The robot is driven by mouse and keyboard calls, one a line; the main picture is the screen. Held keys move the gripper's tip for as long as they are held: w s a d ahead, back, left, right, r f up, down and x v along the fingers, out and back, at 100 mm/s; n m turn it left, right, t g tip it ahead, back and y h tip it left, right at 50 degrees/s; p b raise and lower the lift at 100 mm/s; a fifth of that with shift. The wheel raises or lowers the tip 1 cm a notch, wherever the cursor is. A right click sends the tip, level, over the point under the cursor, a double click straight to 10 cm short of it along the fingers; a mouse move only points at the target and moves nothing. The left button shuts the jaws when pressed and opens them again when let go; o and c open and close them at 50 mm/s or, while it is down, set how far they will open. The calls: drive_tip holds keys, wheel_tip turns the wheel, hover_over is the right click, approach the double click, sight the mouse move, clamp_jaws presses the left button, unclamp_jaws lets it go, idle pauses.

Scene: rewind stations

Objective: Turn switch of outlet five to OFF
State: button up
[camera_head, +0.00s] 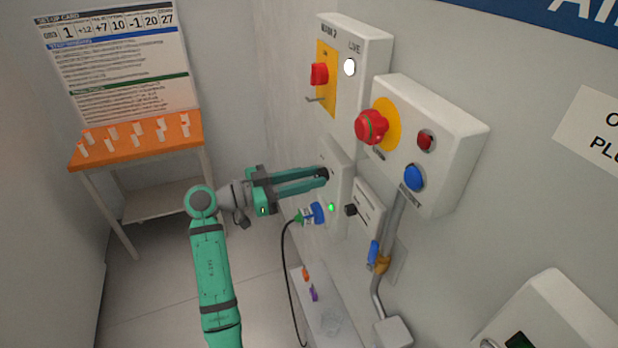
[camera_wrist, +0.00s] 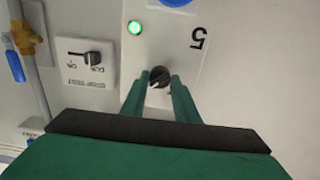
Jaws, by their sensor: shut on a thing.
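The outlet five panel (camera_head: 338,160) is a pale box on the wall; the wrist view shows its number 5 upside down on the panel face (camera_wrist: 215,70). Its switch is a dark round knob (camera_wrist: 159,77). My gripper (camera_head: 322,176) reaches the panel from the left, and its two green fingers (camera_wrist: 160,88) are shut on the knob, one on each side. The fingers mostly hide the knob in the head view. A green lamp (camera_wrist: 135,27) on the panel is lit; it also shows in the head view (camera_head: 331,207). A blue plug (camera_head: 313,213) sits in the outlet below the knob.
A small plate with a black selector (camera_head: 351,210) is right of the panel. Above are a red rotary switch (camera_head: 319,74) and a box with a red mushroom button (camera_head: 371,127). A black cable (camera_head: 285,260) hangs below my gripper. An orange table (camera_head: 140,140) stands back left.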

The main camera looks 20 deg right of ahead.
drive_tip(key=shift+n, duration=0.3)
drive_tip(key=n, duration=1.2)
drive_tip(key=shift+n, duration=0.3)
drive_tip(key=n, duration=0.4)
drive_tip(key=shift+n, duration=0.3)
drive_tip(key=o, duration=1.1)
drive_tip(key=shift+c, duration=0.2)
